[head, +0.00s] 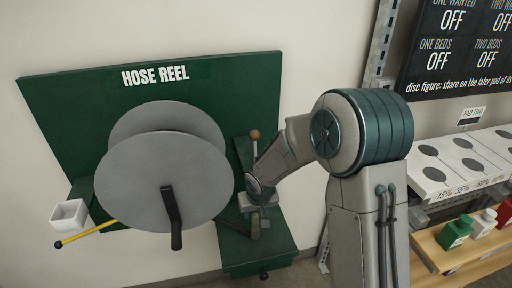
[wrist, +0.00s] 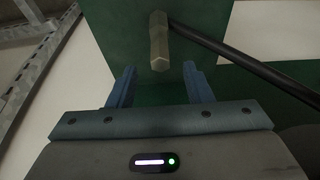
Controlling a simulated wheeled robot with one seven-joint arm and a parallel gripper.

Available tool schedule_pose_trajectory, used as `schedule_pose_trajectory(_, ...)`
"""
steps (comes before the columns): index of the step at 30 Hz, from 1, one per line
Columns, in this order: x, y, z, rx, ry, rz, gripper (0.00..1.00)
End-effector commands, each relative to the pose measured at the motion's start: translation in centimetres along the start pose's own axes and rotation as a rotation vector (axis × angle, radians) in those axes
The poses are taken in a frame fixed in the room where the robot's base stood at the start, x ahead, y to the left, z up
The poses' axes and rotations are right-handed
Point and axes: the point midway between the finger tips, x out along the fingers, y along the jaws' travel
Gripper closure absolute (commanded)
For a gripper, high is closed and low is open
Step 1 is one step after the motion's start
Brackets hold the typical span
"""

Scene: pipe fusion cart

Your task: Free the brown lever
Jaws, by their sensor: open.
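A lever with a brown knob (head: 254,135) stands upright on the green panel, right of the reel disc, in the head view. My gripper (head: 258,205) is below it, near a green ledge, its fingers partly hidden at this angle. In the wrist view my gripper (wrist: 159,72) is open, its two blue fingers apart. A tan, faceted peg (wrist: 158,42) points down just beyond the fingertips, roughly centred between them; no finger clearly touches it.
The grey hose reel (head: 150,185) with its black crank (head: 174,215) is close left of my gripper. A dark rod (wrist: 235,58) runs right from the peg. A shelf (head: 455,180) stands at right.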

Motion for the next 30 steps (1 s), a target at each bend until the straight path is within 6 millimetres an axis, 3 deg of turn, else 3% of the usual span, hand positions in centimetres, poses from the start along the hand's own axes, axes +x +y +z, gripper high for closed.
schedule_pose_trajectory(4,0.0,0.0,0.0,0.000,0.000,0.000,0.54)
schedule_pose_trajectory(9,-0.6,0.4,0.1,0.004,0.001,0.008,1.00)
schedule_pose_trajectory(14,-3.3,2.3,0.7,0.021,0.001,0.044,1.00)
schedule_pose_trajectory(19,-8.5,5.5,2.7,0.065,-0.008,0.103,1.00)
schedule_pose_trajectory(24,-14.3,8.4,6.5,0.127,-0.025,0.146,1.00)
schedule_pose_trajectory(30,-19.9,10.2,12.0,0.204,-0.046,0.150,1.00)
